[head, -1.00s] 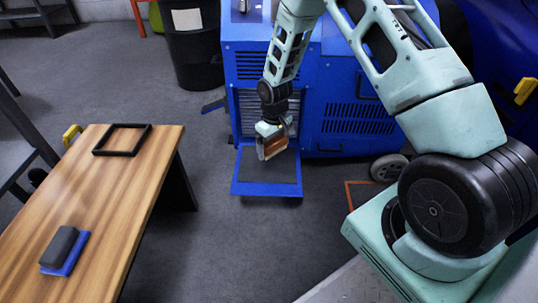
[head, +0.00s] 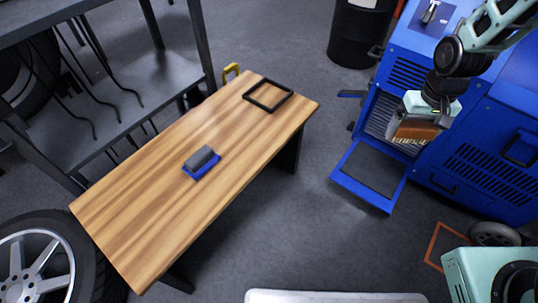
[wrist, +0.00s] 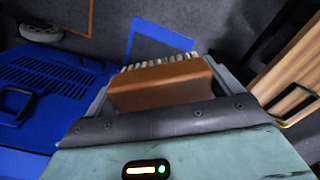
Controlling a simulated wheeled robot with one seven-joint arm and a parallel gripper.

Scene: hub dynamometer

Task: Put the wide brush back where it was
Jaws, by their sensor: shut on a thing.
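The wide brush (head: 413,130) has a brown wooden block and pale bristles. My gripper (head: 430,118) is shut on it and holds it in the air in front of the blue machine, above its lowered flap. In the wrist view the brush (wrist: 160,88) lies across the jaws, with its bristles on the far side. A black rectangular frame (head: 267,96) lies empty on the far end of the wooden bench (head: 150,215). A dark grey block on a blue base (head: 201,161) sits near the middle of the bench.
The blue machine (head: 500,150) stands at the right with its flap (head: 368,178) folded down. A black bin (head: 360,35) stands behind. A dark shelf (head: 130,80) and a wheel (head: 40,265) are left of the bench. Grey floor between bench and machine is clear.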

